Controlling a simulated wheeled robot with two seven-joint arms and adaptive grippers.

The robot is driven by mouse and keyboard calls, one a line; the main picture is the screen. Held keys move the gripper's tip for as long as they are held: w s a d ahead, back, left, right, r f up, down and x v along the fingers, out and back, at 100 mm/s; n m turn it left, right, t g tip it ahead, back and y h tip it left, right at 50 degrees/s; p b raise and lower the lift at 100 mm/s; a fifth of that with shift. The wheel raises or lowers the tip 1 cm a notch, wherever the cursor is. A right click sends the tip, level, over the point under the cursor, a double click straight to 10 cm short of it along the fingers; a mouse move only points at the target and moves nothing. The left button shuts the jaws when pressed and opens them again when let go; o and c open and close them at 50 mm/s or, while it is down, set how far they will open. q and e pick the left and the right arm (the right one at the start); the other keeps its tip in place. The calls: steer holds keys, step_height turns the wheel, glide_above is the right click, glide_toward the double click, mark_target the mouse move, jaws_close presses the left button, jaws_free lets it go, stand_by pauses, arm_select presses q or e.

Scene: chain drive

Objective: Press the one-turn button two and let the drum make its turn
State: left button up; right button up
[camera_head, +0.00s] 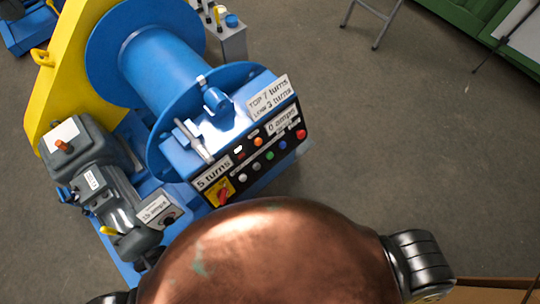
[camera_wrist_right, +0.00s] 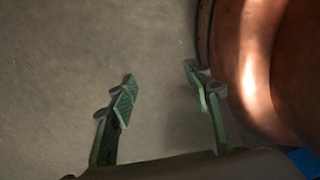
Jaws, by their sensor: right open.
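The blue drum (camera_head: 160,65) stands at the upper left in the head view, between blue round flanges. The black control panel (camera_head: 233,172) faces me at its lower right. It carries a row of buttons: two pale ones, a green button (camera_head: 270,155), a blue button (camera_head: 283,145) and a red button (camera_head: 301,134). I cannot tell which is button two. A sign (camera_head: 213,174) reads "5 turns". My right gripper (camera_wrist_right: 160,90) is open and empty in the wrist view, with bare floor behind it. No button shows there. My left gripper is not in view.
A rounded copper-coloured surface (camera_head: 270,255) fills the bottom middle; it may be mine. A grey motor unit (camera_head: 90,165) and yellow guard (camera_head: 60,70) stand left of the drum. A red rotary switch (camera_head: 223,193) sits at the panel's lower left. Floor right of the panel is clear.

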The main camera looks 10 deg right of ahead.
steer(key=shift+c, duration=0.6)
jaws_close()
stand_by(1.4)
